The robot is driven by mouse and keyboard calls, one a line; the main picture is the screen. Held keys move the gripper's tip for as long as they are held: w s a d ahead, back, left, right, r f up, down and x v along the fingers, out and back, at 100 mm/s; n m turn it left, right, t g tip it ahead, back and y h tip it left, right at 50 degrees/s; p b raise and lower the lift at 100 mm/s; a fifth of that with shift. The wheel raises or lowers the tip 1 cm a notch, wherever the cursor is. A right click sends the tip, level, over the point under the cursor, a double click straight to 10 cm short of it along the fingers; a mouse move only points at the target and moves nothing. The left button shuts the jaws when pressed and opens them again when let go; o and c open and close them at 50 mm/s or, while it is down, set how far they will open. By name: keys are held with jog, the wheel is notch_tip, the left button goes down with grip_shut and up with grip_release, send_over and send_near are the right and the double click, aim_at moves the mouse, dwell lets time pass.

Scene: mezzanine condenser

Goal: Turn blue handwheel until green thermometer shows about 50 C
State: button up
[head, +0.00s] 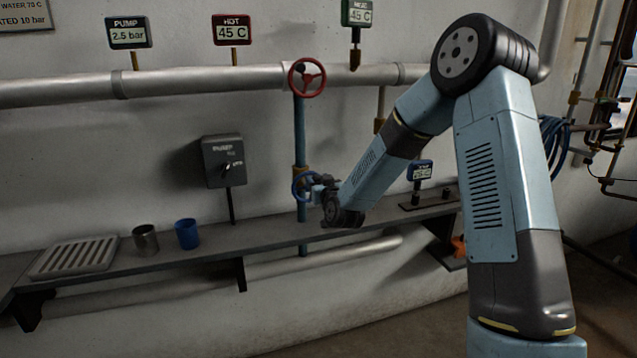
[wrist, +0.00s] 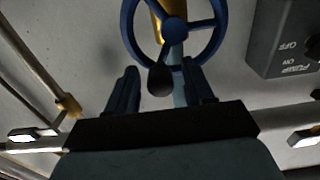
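The blue handwheel (head: 298,186) is on a vertical blue pipe above the shelf; its rim and spokes also show in the wrist view (wrist: 220,40). A dark rounded knob (wrist: 160,79) shows at the wheel's near side. The green thermometer (head: 357,12) at the top of the head view reads 45 C. My gripper (wrist: 160,86) is just in front of the wheel, its two fingers apart on either side of the knob with visible gaps. In the head view, my gripper (head: 317,191) overlaps the wheel's right side, so contact is hidden there.
A red handwheel (head: 307,78) is higher on the same pipe. A red-framed display (head: 231,29) reads 45 C, and a pump display (head: 128,32) 2.5 bar. A pump switch box (head: 224,161) is left of the wheel. A metal cup (head: 146,240) and blue cup (head: 187,233) stand on the shelf.

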grip_shut()
jog(key=shift+w+d+f+m, duration=0.1)
jog(key=shift+d+f+m, duration=0.15)
jog(key=shift+m, duration=0.5)
jog(key=shift+d+f+m, duration=0.15)
jog(key=shift+d+m, duration=0.05)
jog(key=shift+m, duration=0.55)
jog(key=shift+o, duration=0.4)
grip_release()
jog(key=v, duration=1.3)
jog(key=shift+s, duration=0.35)
jog(key=shift+d, duration=0.1)
jog(key=shift+r, duration=0.1)
